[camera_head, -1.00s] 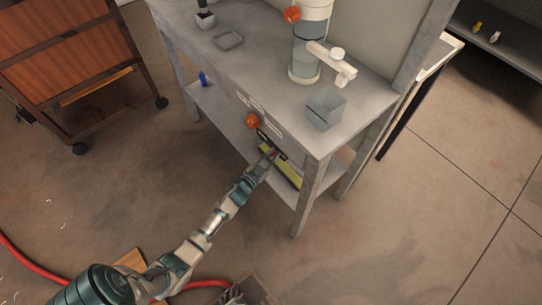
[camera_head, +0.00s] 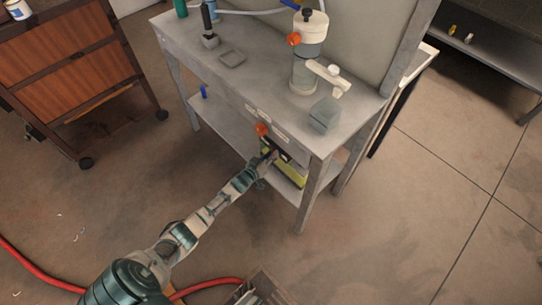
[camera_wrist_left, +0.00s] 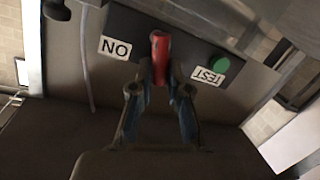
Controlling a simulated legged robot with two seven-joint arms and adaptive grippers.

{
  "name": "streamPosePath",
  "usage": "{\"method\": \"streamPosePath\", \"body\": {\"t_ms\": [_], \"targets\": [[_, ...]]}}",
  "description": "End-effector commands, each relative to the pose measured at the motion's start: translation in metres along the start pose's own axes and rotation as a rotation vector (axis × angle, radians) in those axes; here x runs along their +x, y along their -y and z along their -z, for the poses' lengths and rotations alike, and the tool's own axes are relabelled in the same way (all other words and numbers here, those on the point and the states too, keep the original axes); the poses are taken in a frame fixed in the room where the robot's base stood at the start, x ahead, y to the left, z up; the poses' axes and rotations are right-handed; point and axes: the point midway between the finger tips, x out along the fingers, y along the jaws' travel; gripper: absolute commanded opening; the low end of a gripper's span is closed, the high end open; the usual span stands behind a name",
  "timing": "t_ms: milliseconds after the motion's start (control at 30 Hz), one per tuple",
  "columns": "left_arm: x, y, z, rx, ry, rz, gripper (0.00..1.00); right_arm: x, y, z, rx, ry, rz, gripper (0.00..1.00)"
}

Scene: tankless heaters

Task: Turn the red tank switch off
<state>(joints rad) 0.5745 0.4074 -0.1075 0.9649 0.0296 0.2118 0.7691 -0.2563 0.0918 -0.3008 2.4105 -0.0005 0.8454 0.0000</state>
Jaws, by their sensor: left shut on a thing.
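The red switch (camera_wrist_left: 160,58) stands out from a dark panel (camera_wrist_left: 185,37) in the left wrist view. The label reading ON upside down (camera_wrist_left: 115,48) is on its left; a TEST label (camera_wrist_left: 208,76) and a green button (camera_wrist_left: 221,65) are on its right. My left gripper (camera_wrist_left: 160,80) has its fingers closed around the red switch. In the head view my left gripper (camera_head: 269,154) is below the workbench's front edge, at a dark and yellow-green unit (camera_head: 288,174). It hides the switch there. My right gripper is not in view.
The grey workbench (camera_head: 215,72) has a lower shelf (camera_head: 225,125). A white and clear canister (camera_head: 306,65) and a grey box (camera_head: 324,115) stand on top. An orange knob (camera_head: 262,130) is just above my gripper. A wooden cabinet (camera_head: 65,65) stands left; open floor lies right.

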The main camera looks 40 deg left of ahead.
Motion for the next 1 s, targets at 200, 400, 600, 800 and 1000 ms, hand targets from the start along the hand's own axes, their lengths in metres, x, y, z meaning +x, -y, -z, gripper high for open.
{"method": "streamPosePath", "body": {"t_ms": [200,400,600,800,1000], "targets": [[-0.003,0.0079,-0.0112,-0.09,0.039,0.0,0.0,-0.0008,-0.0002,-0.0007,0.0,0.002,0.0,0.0],[-0.0028,0.0085,-0.0125,-0.133,0.048,-0.004,0.0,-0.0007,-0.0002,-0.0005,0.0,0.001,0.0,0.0],[-0.0027,0.0083,-0.0131,-0.144,0.051,-0.006,0.0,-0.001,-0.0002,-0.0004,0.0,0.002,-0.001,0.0],[-0.0027,0.0081,-0.0136,-0.143,0.052,-0.006,0.0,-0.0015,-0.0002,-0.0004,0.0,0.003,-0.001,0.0],[-0.0022,0.0074,-0.0118,-0.143,0.048,-0.007,0.41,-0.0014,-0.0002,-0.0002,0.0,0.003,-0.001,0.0]]}}
